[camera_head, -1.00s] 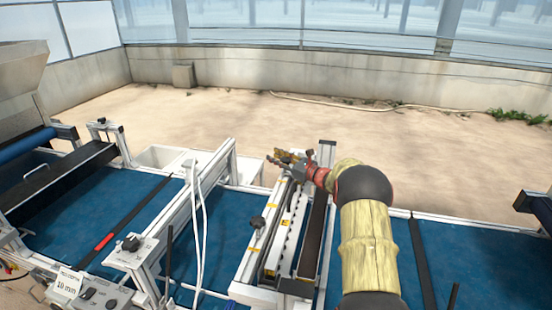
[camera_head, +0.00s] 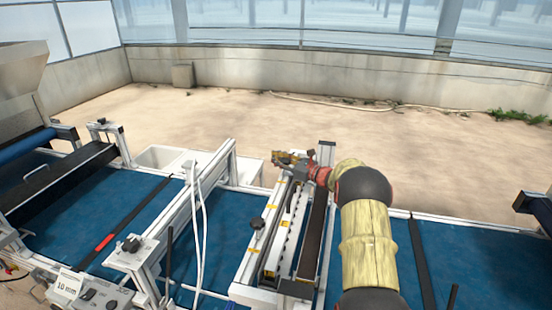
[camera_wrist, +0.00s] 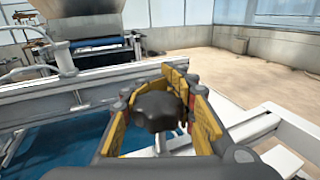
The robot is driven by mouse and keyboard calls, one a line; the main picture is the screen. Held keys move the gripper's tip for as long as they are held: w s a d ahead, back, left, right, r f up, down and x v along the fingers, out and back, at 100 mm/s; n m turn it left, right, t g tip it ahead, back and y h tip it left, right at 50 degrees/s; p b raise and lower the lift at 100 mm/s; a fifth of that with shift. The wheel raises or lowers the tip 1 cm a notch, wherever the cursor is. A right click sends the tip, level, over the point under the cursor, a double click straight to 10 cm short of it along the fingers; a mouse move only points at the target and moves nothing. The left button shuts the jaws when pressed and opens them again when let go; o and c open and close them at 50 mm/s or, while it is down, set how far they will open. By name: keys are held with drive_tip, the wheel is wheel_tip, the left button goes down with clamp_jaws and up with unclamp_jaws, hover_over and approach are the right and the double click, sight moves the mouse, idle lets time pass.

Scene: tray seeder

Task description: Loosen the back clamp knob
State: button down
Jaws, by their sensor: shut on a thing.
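The back clamp knob (camera_wrist: 156,109) is a dark, lobed knob in the wrist view. It sits between the yellow-padded fingers of my gripper (camera_wrist: 160,100), which is shut on it. In the head view my gripper (camera_head: 288,158) is at the far end of the white seeder bar unit, and the knob there is hidden or too small to tell from the fingers. Another black knob (camera_head: 257,223) stands nearer, on the left rail of the same unit.
The blue conveyor bed (camera_head: 232,215) runs below the unit. A white gantry frame with cables (camera_head: 197,190) stands to the left, and a metal hopper (camera_head: 20,70) is at the far left. White bins (camera_head: 165,157) sit behind the bed. The sandy floor beyond is clear.

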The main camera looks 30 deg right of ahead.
drive_tip(key=n+g+y+p, duration=0.1)
drive_tip(key=n+g+y, duration=0.1)
drive_tip(key=y, duration=0.1)
drive_tip(key=s+a+n+g+y+p, duration=0.1)
drive_tip(key=n+g+y, duration=0.2)
drive_tip(key=s+a+n+g+y+p, duration=0.1)
drive_tip(key=n+g+y, duration=0.1)
drive_tip(key=y, duration=0.1)
drive_tip(key=shift+a+f+n+g+p, duration=0.2)
drive_tip(key=shift+a+n+g+p, duration=0.1)
drive_tip(key=shift+n+g, duration=0.1)
drive_tip(key=shift+s+a+n+g+y, duration=0.1)
drive_tip(key=shift+s+n+g+y, duration=0.1)
drive_tip(key=shift+n+g+y, duration=0.4)
drive_tip(key=shift+s+n+g+y, duration=0.2)
drive_tip(key=shift+n+g, duration=0.2)
drive_tip(key=shift+g, duration=0.4)
drive_tip(key=c, duration=1.4)
unclamp_jaws()
drive_tip(key=shift+r, duration=0.15)
drive_tip(key=shift+r, duration=0.1)
wheel_tip(320, 180, up, 10)
drive_tip(key=shift+f, duration=0.15)
